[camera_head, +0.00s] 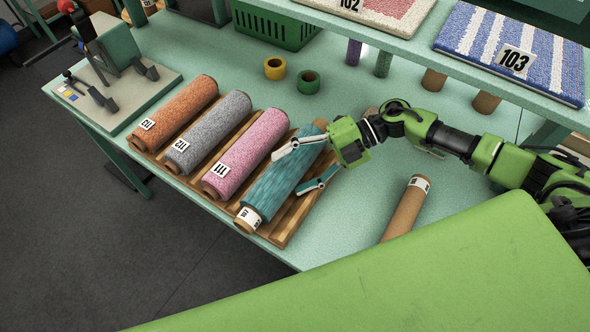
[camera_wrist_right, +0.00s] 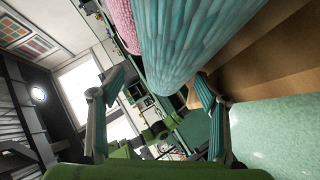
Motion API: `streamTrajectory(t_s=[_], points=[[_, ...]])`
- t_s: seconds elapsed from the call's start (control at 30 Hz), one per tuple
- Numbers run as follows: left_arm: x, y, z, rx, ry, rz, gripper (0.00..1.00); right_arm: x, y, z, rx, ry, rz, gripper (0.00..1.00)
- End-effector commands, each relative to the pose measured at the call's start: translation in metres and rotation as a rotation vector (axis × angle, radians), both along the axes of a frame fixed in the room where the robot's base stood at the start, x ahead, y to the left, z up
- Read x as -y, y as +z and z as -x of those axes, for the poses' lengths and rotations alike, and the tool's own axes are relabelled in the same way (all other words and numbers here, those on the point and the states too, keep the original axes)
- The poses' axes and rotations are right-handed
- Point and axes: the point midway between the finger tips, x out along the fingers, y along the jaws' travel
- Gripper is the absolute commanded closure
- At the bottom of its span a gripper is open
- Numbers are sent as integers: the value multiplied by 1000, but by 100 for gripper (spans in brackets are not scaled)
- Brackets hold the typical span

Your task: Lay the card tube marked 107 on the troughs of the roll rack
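A teal roll (camera_head: 285,180) on a card tube lies along the right part of the wooden roll rack (camera_head: 293,222). Its white end label (camera_head: 250,216) is too small to read. My right gripper (camera_head: 309,164) is at the teal roll, one finger across its upper left side and one on its right. In the right wrist view the fingers (camera_wrist_right: 152,108) are wide apart, with the teal roll (camera_wrist_right: 190,40) just beyond them. A bare brown card tube (camera_head: 405,212) with an unreadable white label lies on the table right of the rack. My left gripper is not in view.
Orange (camera_head: 180,110), grey (camera_head: 212,130) and pink (camera_head: 250,150) rolls lie on the rack to the left. Yellow (camera_head: 274,68) and green (camera_head: 308,82) tape rolls sit behind. A shelf (camera_head: 420,48) with carpet samples overhangs the back. The table is clear right of the bare tube.

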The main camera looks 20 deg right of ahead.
Motion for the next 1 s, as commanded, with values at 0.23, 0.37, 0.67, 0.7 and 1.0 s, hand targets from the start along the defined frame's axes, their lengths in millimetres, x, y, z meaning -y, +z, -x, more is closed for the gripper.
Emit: streamTrajectory(t_s=[0.23,0.37,0.67,0.7,1.0], points=[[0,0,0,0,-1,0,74,3,-7,3,-9,2,11,27],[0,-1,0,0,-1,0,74,3,-8,4,-10,3,13,27],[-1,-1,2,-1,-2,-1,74,18,-4,4,-12,1,20,27],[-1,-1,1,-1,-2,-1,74,25,-1,4,-11,1,21,27],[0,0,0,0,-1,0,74,63,23,3,-7,0,11,27]])
